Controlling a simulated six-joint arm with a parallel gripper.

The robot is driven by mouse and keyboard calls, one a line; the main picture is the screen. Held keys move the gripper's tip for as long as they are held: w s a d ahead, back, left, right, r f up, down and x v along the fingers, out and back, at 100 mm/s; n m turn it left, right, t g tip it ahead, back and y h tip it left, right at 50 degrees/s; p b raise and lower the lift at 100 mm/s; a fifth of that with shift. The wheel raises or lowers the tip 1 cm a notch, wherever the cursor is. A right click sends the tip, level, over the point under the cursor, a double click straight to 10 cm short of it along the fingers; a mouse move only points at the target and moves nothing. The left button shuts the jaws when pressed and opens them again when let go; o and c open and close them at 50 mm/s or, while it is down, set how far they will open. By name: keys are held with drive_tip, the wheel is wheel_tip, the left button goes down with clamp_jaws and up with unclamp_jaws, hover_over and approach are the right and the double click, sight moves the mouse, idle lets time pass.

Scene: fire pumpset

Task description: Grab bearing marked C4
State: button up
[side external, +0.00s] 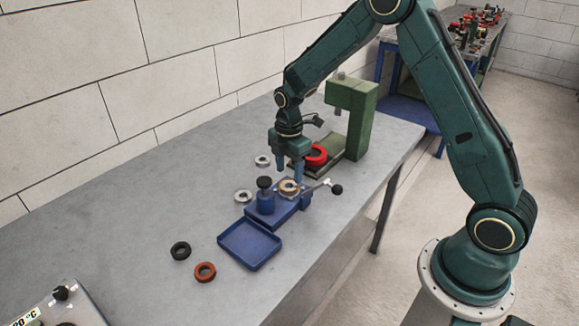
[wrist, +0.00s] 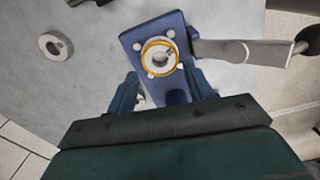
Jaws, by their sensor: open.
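My gripper (side external: 290,175) is open above the blue fixture, with its fingers pointing down and nothing between them. In the wrist view its fingertips (wrist: 161,90) lie on either side of the fixture's lower part. A ring-shaped bearing (side external: 289,187) with a gold rim and silver centre sits on the blue fixture (side external: 283,213). It also shows in the wrist view (wrist: 159,57), just ahead of the fingers, with small dark marks on its face that I cannot read. Two silver bearings lie on the table, one farther back (side external: 262,161) and one left of the fixture (side external: 243,196). No C4 mark is legible.
A lever with a black knob (side external: 337,189) sticks out right of the fixture. A green press (side external: 352,115) stands behind, with a red ring (side external: 316,155) at its base. A blue tray (side external: 249,245), black ring (side external: 181,251) and orange ring (side external: 205,272) are nearer.

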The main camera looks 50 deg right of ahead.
sight(289, 180)
drive_tip(key=shift+f, duration=2.3)
drive_tip(key=c, duration=0.9)
drive_tip(key=shift+r, duration=0.1)
wheel_tip(289, 180, up, 20)
drive_tip(key=shift+f, duration=0.1)
